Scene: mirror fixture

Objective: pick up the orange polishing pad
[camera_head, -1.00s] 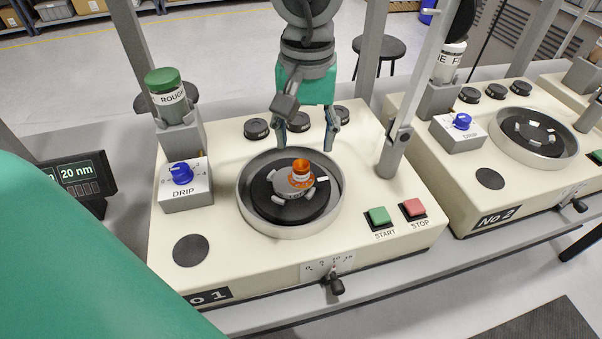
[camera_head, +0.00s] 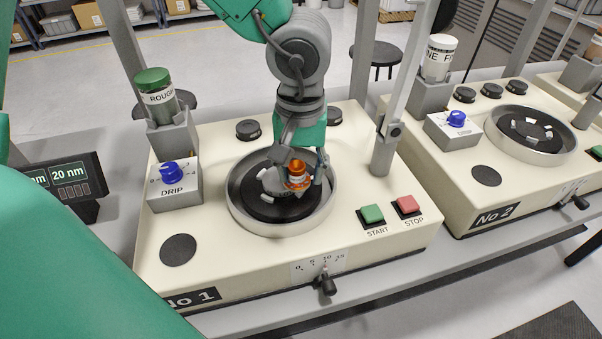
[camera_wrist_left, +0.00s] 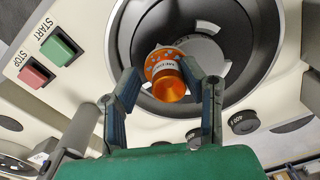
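The orange polishing pad (camera_head: 297,169) has a round knob, a pale labelled band and a wider base with holes. It is at the round dark platter (camera_head: 262,208) of machine No 1, beside or over a grey disc. It also shows in the left wrist view (camera_wrist_left: 170,88). My left gripper (camera_head: 303,178) is down at the pad, one finger on each side. In the left wrist view the fingers (camera_wrist_left: 161,78) stand around the knob, with a gap visible at the left finger; contact at the right finger is unclear. My right gripper is not in view.
Machine No 1 carries a drip box (camera_head: 175,184), a green-lidded bottle (camera_head: 158,97), a START button (camera_head: 371,215), a STOP button (camera_head: 407,205) and an upright post (camera_head: 390,120) right of the platter. Machine No 2 (camera_head: 520,195) stands at the right.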

